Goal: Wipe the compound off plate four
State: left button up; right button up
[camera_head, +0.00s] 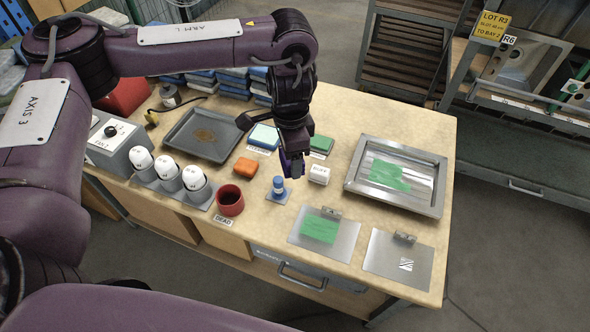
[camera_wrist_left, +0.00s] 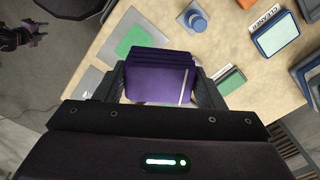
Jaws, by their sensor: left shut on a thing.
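My left gripper (camera_head: 292,172) is shut on a purple folded cloth (camera_wrist_left: 160,80), held above the table. In the left wrist view the cloth sits between both fingers (camera_wrist_left: 160,92). A metal plate (camera_head: 345,244) with a green smear (camera_head: 320,229) lies at the table's front, below and right of the gripper. The smear also shows in the left wrist view (camera_wrist_left: 133,39), beyond the cloth. A second plate (camera_head: 385,262) to its right bears a striped mark and no green. I cannot read a plate number. My right gripper (camera_wrist_left: 32,34) shows small and dark over the floor.
A framed metal tray (camera_head: 437,182) with green compound stands at the right. A dark tray (camera_head: 182,148) lies behind.

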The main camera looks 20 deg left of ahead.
aim_at(304, 174)
pick_arm(q)
jog(key=m+p, duration=0.1)
jog(key=m, duration=0.2)
jog(key=d+f+m+p, duration=0.1)
jog(key=m, duration=0.2)
jog(key=d+m+p, duration=0.1)
jog(key=m, duration=0.3)
jog(key=shift+w+d+f, duration=0.1)
jog(key=shift+w+f, duration=0.05)
jog(key=shift+f, duration=0.15)
jog(key=f+m+p, duration=0.1)
jog(key=m, duration=0.3)
jog(key=s+f+m+p, duration=0.1)
jog(key=m+p, duration=0.1)
jog(key=m, duration=0.1)
jog(key=d+f+m+p, duration=0.1)
jog(key=m, duration=0.3)
jog(key=shift+s+d+m, duration=0.1)
jog(key=shift+s+m, duration=0.15)
jog(key=shift+m, duration=0.05)
notch_tip(304, 174, down, 7)
jog(key=s+m+b, duration=0.1)
jog(key=m+b, duration=0.2)
jog(key=m, duration=0.2)
jog(key=shift+s, duration=0.1)
